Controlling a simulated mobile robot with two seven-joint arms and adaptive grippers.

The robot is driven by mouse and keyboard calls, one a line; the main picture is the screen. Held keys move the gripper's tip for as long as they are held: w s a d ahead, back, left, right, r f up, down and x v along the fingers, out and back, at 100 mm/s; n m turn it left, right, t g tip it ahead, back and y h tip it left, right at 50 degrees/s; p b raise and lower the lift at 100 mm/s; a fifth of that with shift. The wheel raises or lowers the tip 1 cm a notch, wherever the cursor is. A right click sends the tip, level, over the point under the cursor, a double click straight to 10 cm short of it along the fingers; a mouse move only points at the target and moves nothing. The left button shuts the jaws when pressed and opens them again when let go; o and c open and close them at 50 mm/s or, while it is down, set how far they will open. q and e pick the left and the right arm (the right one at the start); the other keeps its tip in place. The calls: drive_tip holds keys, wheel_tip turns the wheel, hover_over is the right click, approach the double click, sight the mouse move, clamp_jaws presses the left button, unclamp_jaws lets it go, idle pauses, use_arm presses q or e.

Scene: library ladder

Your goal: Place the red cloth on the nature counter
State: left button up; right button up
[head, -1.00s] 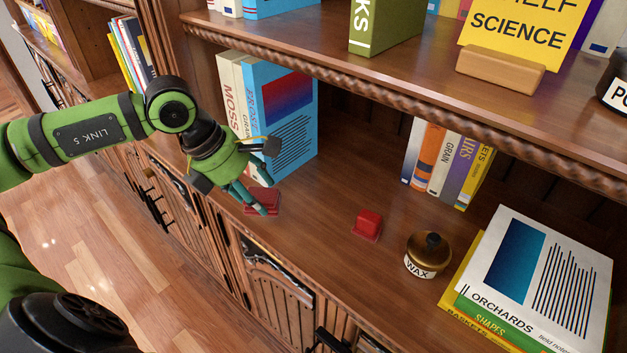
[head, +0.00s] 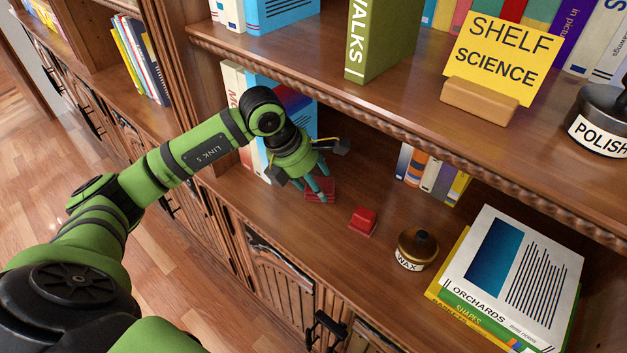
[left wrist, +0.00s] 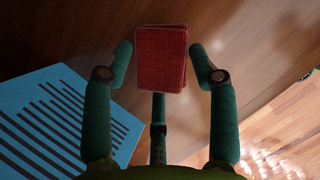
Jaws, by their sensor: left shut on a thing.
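A folded red cloth (head: 320,189) is at the fingertips of my left gripper (head: 318,185), over the middle-left of the wooden counter (head: 300,225) in the head view. No label for a nature counter is readable. My right gripper is out of view.
A small red block-like object (head: 363,220) and a wax jar (head: 413,250) stand to the right. A book stack (head: 510,275) lies farther right. Upright books (head: 262,150) stand behind my gripper. The shelf above (head: 400,105) carries a SHELF SCIENCE sign (head: 503,52) and a polish jar (head: 598,125).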

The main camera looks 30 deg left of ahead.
use_arm(q)
drive_tip(key=shift+f, duration=0.75)
drive_tip(key=shift+f, duration=0.1)
drive_tip(key=o, duration=1.1)
drive_tip(key=shift+o, duration=0.2)
